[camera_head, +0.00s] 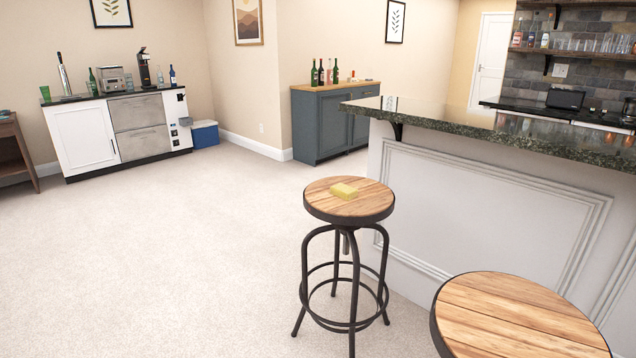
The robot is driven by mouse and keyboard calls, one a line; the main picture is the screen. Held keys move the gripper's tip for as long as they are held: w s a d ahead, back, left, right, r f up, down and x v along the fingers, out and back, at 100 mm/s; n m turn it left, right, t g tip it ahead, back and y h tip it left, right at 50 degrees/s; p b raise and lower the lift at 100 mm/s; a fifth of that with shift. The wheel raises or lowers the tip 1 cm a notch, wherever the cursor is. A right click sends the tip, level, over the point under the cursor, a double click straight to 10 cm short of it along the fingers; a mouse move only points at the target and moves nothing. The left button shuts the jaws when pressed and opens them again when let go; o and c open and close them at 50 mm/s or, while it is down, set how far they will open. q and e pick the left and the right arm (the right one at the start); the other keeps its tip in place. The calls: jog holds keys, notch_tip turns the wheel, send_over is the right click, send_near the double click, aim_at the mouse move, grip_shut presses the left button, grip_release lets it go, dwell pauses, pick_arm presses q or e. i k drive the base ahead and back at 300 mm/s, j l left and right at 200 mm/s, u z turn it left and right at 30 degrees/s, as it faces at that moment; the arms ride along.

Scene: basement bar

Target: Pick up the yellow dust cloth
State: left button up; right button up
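The yellow dust cloth (344,191) lies on the round wooden seat of a bar stool (326,207), close to the middle of the seat. It looks like a small, flat, folded block. The stool has a dark metal frame and stands beside the bar front. Neither of my grippers shows in the head view.
A second wooden-topped stool (520,322) is nearer, at the lower right. The bar with its dark stone counter (500,130) stands along the right. A grey-blue cabinet (330,125) and a white cabinet (83,138) are at the back. The carpet (180,260) on the left is clear.

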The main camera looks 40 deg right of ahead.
aim_at(347, 193)
jog(key=i+z, duration=0.2)
jog(key=i, duration=0.45)
jog(key=i+j+z, duration=0.15)
jog(key=i, duration=0.5)
